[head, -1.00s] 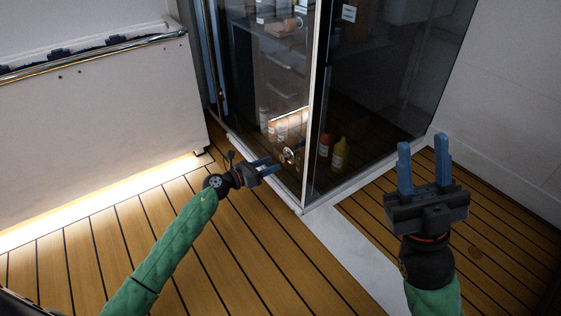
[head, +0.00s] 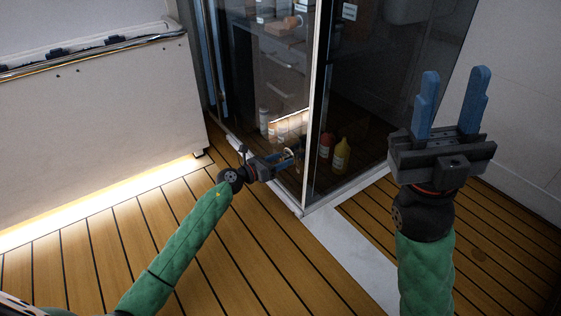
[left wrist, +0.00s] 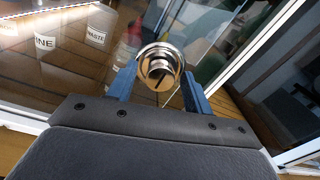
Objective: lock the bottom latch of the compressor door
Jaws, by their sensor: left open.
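The compressor door is a dark glass door (head: 272,100) with a pale frame, closed at the corner of a glass enclosure. The bottom latch is a round shiny metal knob (left wrist: 160,68) low on the glass. In the left wrist view it sits between the two blue fingers of my left gripper (left wrist: 158,86), which are open around it. In the head view my left gripper (head: 287,161) is at the lower part of the door and partly hides the latch (head: 297,152). My right gripper (head: 452,104) is open and empty, raised in front of the right glass side.
Behind the glass stand several bottles, among them a yellow one (head: 341,155); white ones (left wrist: 96,28) show in the left wrist view. A white cabinet (head: 100,125) with a metal rail stands at left. The wooden floor (head: 240,260) in front is clear.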

